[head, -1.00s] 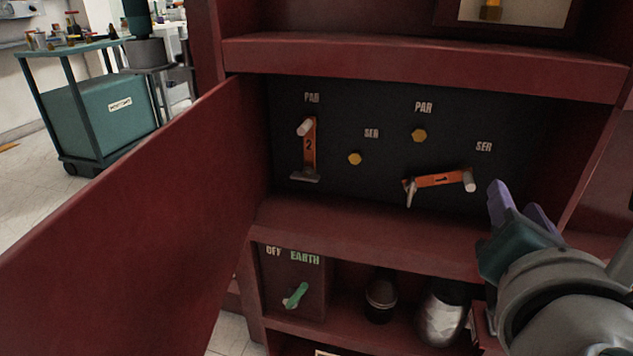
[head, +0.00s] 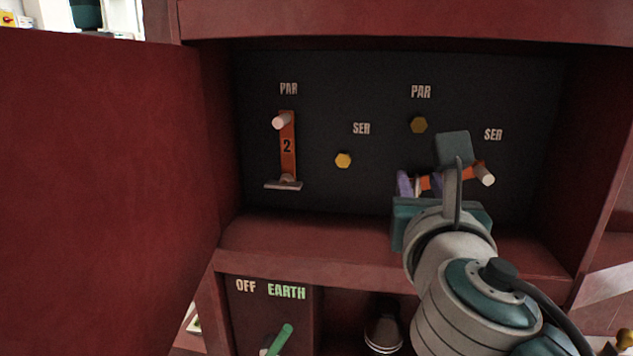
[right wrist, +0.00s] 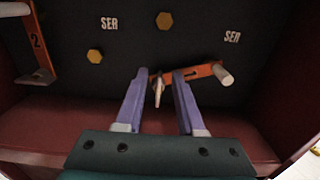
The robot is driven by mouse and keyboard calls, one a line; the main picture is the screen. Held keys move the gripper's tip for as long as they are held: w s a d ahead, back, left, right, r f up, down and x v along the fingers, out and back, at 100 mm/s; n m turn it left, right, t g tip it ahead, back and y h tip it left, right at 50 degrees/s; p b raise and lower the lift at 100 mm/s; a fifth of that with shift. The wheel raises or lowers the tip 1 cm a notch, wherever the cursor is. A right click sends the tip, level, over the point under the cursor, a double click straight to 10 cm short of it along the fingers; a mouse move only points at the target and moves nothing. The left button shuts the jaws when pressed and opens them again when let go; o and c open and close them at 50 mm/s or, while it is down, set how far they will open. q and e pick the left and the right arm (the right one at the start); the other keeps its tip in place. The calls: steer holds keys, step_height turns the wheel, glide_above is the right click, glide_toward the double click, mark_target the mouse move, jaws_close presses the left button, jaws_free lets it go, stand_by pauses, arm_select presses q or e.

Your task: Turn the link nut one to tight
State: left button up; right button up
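Link one, an orange bar (head: 478,168), lies nearly level on the dark panel at the right, its white post end under SER. Its pale nut with a thin handle (right wrist: 158,92) is at the bar's left end and hangs roughly upright. The nut also shows in the head view (head: 417,187), partly hidden. My right gripper (head: 421,184) is open in front of the panel. In the right wrist view its two purple fingers (right wrist: 158,82) stand either side of the nut, with a visible gap to each. My left gripper is not in view.
Link two (head: 288,158) stands upright at the left under PAR. Yellow hex studs (head: 343,160) and (head: 419,125) stick out of the panel. A red shelf (head: 300,240) runs below, with a green earth handle (head: 280,340) underneath. The open red door (head: 100,180) fills the left side.

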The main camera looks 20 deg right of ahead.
steer(key=shift+w+d, duration=0.35)
steer(key=shift+w, duration=0.15)
jaws_close()
stand_by(0.3)
